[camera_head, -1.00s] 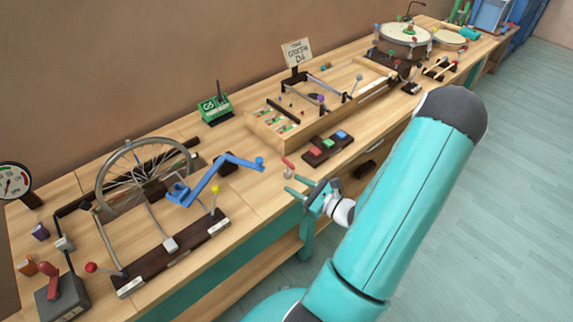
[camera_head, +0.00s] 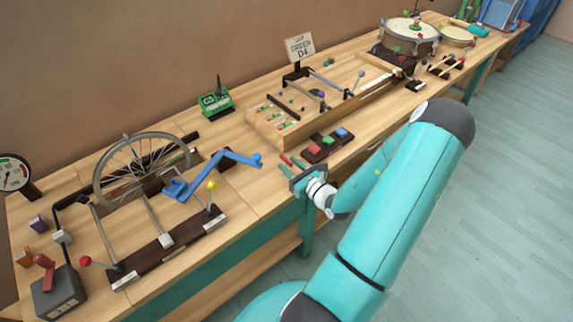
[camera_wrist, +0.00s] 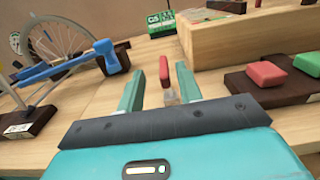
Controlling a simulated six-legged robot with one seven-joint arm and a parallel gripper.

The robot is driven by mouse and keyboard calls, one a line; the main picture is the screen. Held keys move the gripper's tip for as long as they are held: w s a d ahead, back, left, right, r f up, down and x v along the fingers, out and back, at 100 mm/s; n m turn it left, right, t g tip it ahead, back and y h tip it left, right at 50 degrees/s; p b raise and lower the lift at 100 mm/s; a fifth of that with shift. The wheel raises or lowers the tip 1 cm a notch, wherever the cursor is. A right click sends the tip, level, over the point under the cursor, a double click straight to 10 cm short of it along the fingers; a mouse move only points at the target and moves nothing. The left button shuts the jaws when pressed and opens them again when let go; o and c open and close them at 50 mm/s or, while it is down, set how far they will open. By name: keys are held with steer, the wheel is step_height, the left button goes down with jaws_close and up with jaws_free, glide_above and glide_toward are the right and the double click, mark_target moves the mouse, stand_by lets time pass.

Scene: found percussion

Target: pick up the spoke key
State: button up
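The spoke key, a small piece with a red handle (camera_wrist: 163,70) and a pale grey end, lies on the bench top near its front edge. In the wrist view it shows between the two teal fingers of my gripper (camera_wrist: 157,80), closer to the right finger. The fingers are open, with bench surface visible on both sides of the key. In the head view the key's red handle (camera_head: 285,159) shows just beyond the fingertips of my gripper (camera_head: 287,171). Whether the fingers are level with the key is hard to tell.
A dark block with coloured pads (camera_head: 322,149) sits right of the key, with a wooden tray (camera_head: 262,136) behind it. A blue crank arm (camera_head: 228,157) and wheel stand (camera_head: 185,245) are to the left. Bare bench lies around the key.

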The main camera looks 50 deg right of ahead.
mark_target(283, 155)
steer(key=w, duration=0.2)
steer(key=w+d, duration=0.1)
steer(key=w, duration=0.1)
steer(key=shift+w+d, duration=0.1)
steer(key=shift+w, duration=0.2)
jaws_close()
steer(key=shift+r, duration=0.1)
